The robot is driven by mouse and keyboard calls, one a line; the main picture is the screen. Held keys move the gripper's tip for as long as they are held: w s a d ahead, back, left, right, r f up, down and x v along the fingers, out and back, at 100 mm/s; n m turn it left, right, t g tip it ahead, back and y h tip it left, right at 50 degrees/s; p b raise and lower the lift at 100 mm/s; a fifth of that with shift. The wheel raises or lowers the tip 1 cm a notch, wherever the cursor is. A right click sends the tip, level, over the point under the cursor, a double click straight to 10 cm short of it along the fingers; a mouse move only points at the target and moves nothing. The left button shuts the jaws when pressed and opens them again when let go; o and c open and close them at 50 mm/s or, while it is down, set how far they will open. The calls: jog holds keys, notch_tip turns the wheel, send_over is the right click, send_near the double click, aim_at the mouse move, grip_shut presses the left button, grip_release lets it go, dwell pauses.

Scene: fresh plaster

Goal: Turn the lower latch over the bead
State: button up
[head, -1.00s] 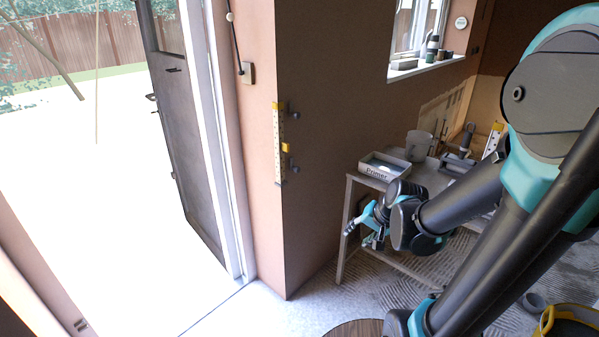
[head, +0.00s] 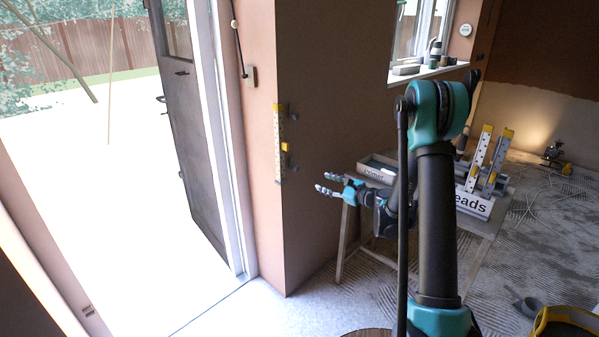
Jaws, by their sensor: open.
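The small dark lower latch (head: 294,164) sits just right of the bead's lower part. It appears to stick out to the right, not across the bead, but it is too small to be sure. A similar dark upper latch (head: 293,108) sits near the bead's top. My gripper (head: 319,183) is open and empty, fingers pointing left, below and right of the lower latch in the picture and apart from it.
A table behind my gripper holds a primer tray (head: 366,170) and a box marked "eads" (head: 473,204) with upright perforated strips in it. An open door (head: 188,130) stands left of the corner. A yellow-rimmed bucket (head: 541,322) is at bottom right. The floor below the corner is clear.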

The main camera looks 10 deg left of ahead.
aim_at(298, 169)
jog(key=w+a, duration=0.4)
jog(key=w+a+m, duration=0.1)
jog(key=w+a, duration=0.3)
jog(key=w+a+f+m, duration=0.1)
jog(key=w+a, duration=0.3)
jog(key=a, duration=0.1)
jog(key=shift+w+t+y, duration=0.2)
jog(key=shift+t+y, duration=0.2)
grip_shut()
